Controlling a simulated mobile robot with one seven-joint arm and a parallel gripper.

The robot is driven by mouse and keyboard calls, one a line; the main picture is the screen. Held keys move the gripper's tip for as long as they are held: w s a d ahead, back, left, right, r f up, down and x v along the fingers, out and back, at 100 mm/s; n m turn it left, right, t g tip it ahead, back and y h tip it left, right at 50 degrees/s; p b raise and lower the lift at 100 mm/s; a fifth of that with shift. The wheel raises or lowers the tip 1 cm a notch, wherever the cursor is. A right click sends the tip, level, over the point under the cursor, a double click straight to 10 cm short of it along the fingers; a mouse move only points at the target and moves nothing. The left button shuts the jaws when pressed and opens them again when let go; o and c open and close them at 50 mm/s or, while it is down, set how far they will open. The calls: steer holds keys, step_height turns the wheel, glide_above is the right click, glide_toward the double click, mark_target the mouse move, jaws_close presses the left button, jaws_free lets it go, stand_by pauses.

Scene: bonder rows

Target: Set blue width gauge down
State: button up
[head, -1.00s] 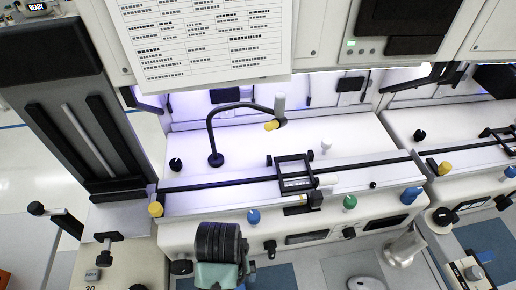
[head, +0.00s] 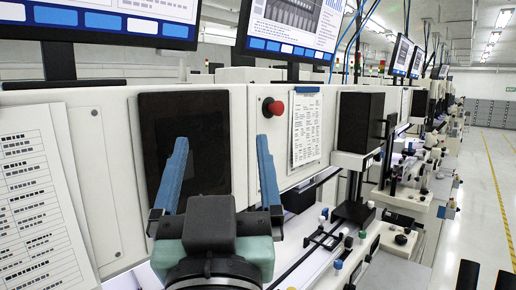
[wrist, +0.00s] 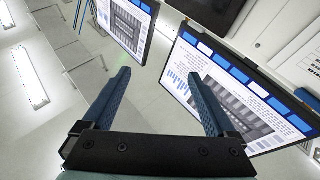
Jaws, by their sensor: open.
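My gripper (head: 222,142) is raised in the middle of the head view, its two blue fingers pointing up and spread wide apart. Nothing is between them. It stands in front of a dark panel (head: 185,150) on a white machine front. The wrist view shows the open fingers from behind, with my gripper (wrist: 157,74) empty and facing monitors and the ceiling. I cannot make out a blue width gauge in either current view. Small blue knobs (head: 338,265) show on the bench at lower right, but I cannot tell any of them to be the gauge.
A red emergency button (head: 274,106) and a posted sheet (head: 306,128) are on the machine front. Monitors (head: 290,28) stand above it; one is large in the wrist view (wrist: 235,95). More stations recede rightward. The aisle floor (head: 485,170) is open.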

steer(key=s+d+r+m+t+h, duration=0.1)
steer(key=s+d+r+t+h, duration=0.1)
steer(key=s+d+r+t, duration=0.2)
steer(key=s+r, duration=0.3)
steer(key=r, duration=0.2)
steer(key=shift+d, duration=0.2)
steer(key=shift+s, duration=0.1)
